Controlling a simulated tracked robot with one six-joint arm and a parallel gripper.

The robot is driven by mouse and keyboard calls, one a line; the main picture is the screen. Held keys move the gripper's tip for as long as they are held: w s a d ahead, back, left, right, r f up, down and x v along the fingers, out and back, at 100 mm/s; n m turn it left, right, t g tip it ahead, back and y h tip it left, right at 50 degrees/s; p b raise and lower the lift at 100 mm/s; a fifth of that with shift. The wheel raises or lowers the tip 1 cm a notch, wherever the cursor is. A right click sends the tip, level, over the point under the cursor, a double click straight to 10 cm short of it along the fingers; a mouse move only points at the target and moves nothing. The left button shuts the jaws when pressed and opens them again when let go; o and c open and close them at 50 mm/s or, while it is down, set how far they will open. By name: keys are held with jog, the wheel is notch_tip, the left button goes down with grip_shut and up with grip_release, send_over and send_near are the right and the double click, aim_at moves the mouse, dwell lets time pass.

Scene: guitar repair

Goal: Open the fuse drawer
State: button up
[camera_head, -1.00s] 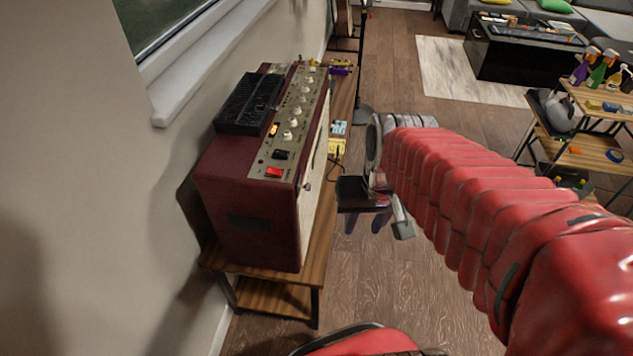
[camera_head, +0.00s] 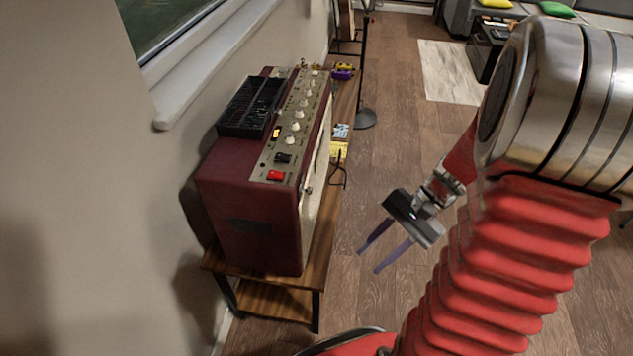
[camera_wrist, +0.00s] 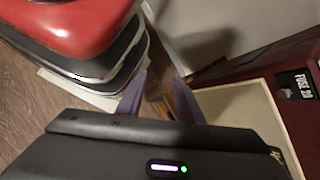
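The maroon amplifier (camera_head: 250,250) stands on a wooden bench by the wall, with a control panel on top. A black plate marked "FUSE 2A" (camera_wrist: 297,86) shows on its maroon surface at the right of the wrist view. A dark patch shows on its near end in the head view; I cannot tell whether it is the same plate. No drawer edge is clear. My gripper (camera_head: 370,262) hangs right of the amplifier, clear of it, with its purple fingers apart and empty. The fingers also show in the wrist view (camera_wrist: 160,88).
The wooden bench (camera_head: 265,300) supports the amplifier close to the wall. A black box (camera_head: 251,106) sits on the amplifier's top. A black stand (camera_head: 364,117) rises behind. The wood floor around my gripper is open.

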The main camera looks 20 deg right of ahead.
jog(key=w+d+r+m+t+y, duration=0.2)
jog(key=w+m+t+y, duration=0.2)
jog(key=w+m, duration=0.1)
jog(key=w+d+r+m+t+y, duration=0.2)
jog(key=w+d+m+t+y, duration=0.1)
jog(key=w+m+t+y, duration=0.1)
jog(key=shift+w+d+r+m+t, duration=0.3)
jog(key=shift+w+m+t, duration=0.4)
jog(key=shift+m, duration=0.3)
jog(key=shift+a, duration=0.2)
jog(key=x, duration=1.3)
jog(key=shift+a, duration=0.3)
jog(key=shift+w+r, duration=0.1)
jog(key=shift+r, duration=0.05)
jog(key=shift+c, duration=0.2)
grip_shut()
